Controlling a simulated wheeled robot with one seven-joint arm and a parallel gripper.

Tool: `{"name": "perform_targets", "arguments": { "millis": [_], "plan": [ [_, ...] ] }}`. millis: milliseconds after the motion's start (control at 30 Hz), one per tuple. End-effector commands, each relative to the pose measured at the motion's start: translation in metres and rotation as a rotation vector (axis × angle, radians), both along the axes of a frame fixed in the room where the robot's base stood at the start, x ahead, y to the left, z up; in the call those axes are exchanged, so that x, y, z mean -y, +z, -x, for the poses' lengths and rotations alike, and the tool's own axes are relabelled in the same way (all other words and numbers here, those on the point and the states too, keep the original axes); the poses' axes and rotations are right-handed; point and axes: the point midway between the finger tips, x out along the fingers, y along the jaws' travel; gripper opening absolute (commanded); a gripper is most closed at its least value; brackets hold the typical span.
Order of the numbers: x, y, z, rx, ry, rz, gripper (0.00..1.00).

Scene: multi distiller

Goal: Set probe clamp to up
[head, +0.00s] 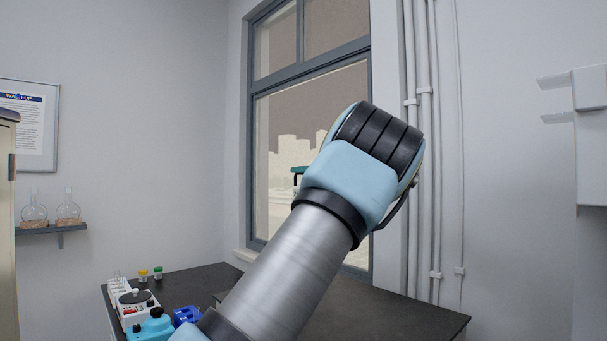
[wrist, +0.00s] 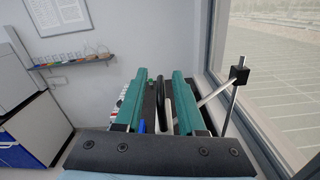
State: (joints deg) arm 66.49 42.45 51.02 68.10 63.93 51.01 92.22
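In the wrist view my gripper (wrist: 160,73) has two teal fingers standing apart with a gap between them. A dark rounded bar (wrist: 158,90) and a pale bar beside it show in the gap, with space at the sides; I cannot tell whether either is touched. A black clamp block (wrist: 239,74) sits on an upright metal rod to the right of the fingers. A pale arm (wrist: 215,92) runs from the block down toward the right finger, which hides its end. In the head view, my arm hides the clamp and most of the gripper.
A dark bench (head: 400,305) stands below the window. White equipment (head: 135,305), a blue rack (head: 187,316) and small jars (head: 158,273) are on its left part. The window is close on the right in the wrist view. A shelf with flasks (head: 50,229) is on the left wall.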

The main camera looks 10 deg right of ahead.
Motion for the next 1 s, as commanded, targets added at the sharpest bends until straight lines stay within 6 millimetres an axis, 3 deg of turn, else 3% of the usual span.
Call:
{"name": "perform_targets", "arguments": {
  "millis": [367,800,1000],
  "plan": [
    [0.005,-0.003,0.006,-0.002,-0.003,0.001,0.42],
    [0.045,-0.005,0.074,-0.002,-0.004,0.002,0.42],
    [0.054,-0.003,0.090,-0.001,-0.001,0.002,0.42]
  ]
}}
